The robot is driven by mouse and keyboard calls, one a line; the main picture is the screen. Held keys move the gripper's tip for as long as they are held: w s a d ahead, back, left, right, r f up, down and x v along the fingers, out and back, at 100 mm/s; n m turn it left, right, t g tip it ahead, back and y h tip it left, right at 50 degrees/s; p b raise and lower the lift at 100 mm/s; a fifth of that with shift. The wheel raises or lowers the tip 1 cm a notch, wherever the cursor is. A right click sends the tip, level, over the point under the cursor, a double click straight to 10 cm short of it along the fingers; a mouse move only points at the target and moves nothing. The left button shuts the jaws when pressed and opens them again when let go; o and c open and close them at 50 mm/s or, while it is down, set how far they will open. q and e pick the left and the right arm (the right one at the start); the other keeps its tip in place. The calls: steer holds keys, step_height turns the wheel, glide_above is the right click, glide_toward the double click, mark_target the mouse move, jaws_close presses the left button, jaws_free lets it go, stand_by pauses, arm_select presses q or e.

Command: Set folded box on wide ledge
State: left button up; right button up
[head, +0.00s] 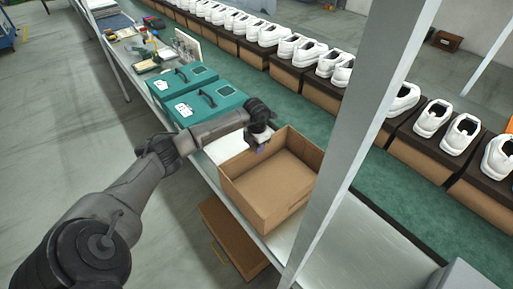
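An open, empty cardboard box (272,190) stands upright on the long grey metal ledge (362,243) beside the conveyor. Its walls are up and I look down into it. My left gripper (261,147) is at the top of the box's back left wall, pointing down. Its fingers are small and dark here, so I cannot tell if they grip the wall or only hang beside it. My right gripper is not in view.
A grey upright post (352,135) rises in front of the ledge, right of the box. Two teal cases (208,101) stand behind the box. White shoes on brown boxes line the green conveyor (300,102). Another brown cardboard piece (232,238) lies below the ledge. Bare ledge shows right of the post.

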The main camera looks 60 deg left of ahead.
arm_select(q)
step_height(320, 180, up, 11)
steer(key=shift+f+p, duration=0.1)
steer(key=shift+p, duration=0.75)
